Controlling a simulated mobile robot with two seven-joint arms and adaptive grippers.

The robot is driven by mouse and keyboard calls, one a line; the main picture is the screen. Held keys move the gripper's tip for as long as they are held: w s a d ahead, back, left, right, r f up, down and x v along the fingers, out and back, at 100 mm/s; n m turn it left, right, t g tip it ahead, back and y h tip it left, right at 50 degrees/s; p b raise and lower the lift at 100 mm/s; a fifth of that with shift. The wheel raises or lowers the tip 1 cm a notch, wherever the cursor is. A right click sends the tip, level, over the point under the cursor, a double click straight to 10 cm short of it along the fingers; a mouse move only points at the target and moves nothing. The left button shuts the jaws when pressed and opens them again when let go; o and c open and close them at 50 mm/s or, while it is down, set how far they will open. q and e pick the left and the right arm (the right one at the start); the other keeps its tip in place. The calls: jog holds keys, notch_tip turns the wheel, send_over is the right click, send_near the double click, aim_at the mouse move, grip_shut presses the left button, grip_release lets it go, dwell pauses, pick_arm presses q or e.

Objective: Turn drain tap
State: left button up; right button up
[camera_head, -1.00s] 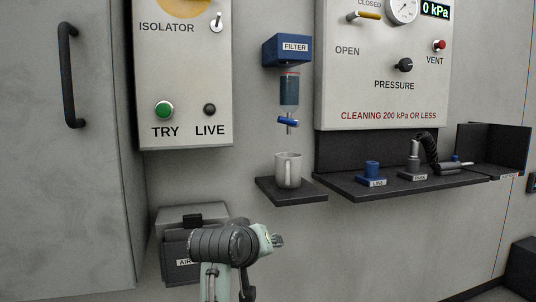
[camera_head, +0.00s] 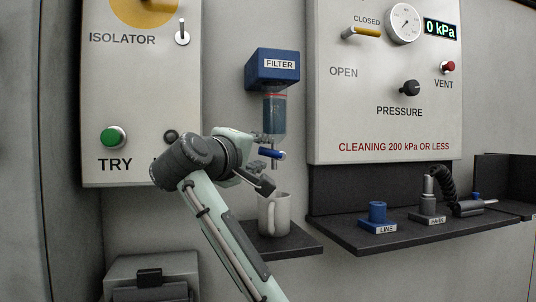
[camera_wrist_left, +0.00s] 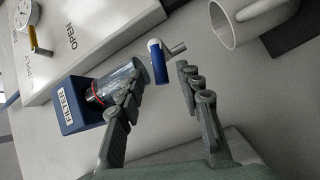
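The drain tap is a blue lever (camera_head: 271,154) with a grey spout, under the clear filter bowl (camera_head: 274,118) of the blue FILTER housing (camera_head: 272,68). My left gripper (camera_head: 264,160) is beside the tap, on its left, in the head view. In the left wrist view the gripper (camera_wrist_left: 158,78) is open, and the blue tap (camera_wrist_left: 159,62) shows between and just beyond the fingertips. I see no clear contact. The filter bowl (camera_wrist_left: 118,80) is partly behind one finger. My right gripper is not in view.
A white mug (camera_head: 273,214) stands on a small dark shelf (camera_head: 293,247) below the tap, close to the lower finger. The isolator panel (camera_head: 140,80) is to the left. A gauge panel (camera_head: 345,110) and a shelf with connectors (camera_head: 377,215) are to the right.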

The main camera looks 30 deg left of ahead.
aim_at(264, 152)
pick_arm(q)
jog(key=shift+w+a, duration=0.2)
jog(key=shift+w, duration=0.7)
jog(key=shift+w+a, duration=0.2)
jog(key=shift+w, duration=0.7)
